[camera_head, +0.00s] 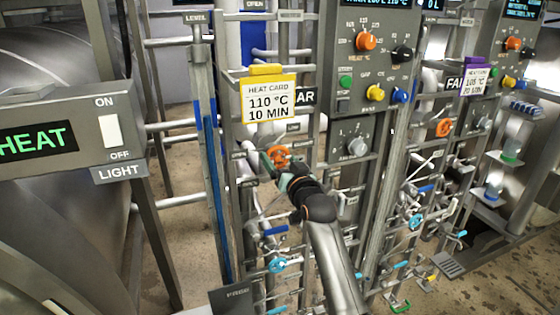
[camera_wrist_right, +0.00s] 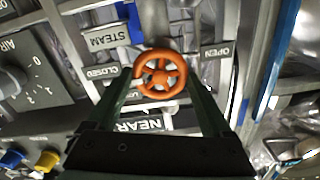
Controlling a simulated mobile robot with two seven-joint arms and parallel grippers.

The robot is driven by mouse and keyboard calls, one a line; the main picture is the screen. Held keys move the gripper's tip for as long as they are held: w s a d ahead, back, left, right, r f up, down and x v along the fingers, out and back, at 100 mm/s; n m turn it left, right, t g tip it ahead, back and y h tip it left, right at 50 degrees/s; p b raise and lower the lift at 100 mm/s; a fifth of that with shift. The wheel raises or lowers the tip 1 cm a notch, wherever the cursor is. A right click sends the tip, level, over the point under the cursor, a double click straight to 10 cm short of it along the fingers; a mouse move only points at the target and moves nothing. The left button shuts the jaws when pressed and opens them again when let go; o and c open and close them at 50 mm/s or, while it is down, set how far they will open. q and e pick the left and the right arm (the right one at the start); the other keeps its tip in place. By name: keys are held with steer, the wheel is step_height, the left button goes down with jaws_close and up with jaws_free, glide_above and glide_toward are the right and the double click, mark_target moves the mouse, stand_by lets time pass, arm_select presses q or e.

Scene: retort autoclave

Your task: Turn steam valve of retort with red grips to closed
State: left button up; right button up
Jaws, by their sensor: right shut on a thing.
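The orange steam handwheel (camera_head: 277,155) is on the pipe rack below the heat card, and it also shows in the right wrist view (camera_wrist_right: 141,73) between my fingers. In that view a STEAM label (camera_wrist_right: 106,36), a CLOSED label (camera_wrist_right: 101,72) and an OPEN label (camera_wrist_right: 215,52) surround it. My right gripper (camera_head: 281,171) is at this wheel, with one finger on each side, shut on it. Its fingertips are partly hidden in the head view. I cannot make out red grips on the retort. My left gripper is not in view.
A control panel (camera_head: 345,70) with knobs and buttons stands above and right of the wheel. A heat card (camera_head: 269,100) hangs just above it. Another orange wheel (camera_head: 443,127) is on the farther rack. A blue wheel (camera_head: 277,265) sits below. Vertical pipes crowd both sides.

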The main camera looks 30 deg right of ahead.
stand_by(0.4)
steer(key=o, duration=1.1)
steer(key=shift+o, duration=0.2)
steer(key=b+v, duration=0.1)
steer(key=v, duration=1.1)
steer(key=shift+s+b, duration=0.35)
steer(key=shift+b, duration=0.05)
steer(key=shift+f, duration=0.15)
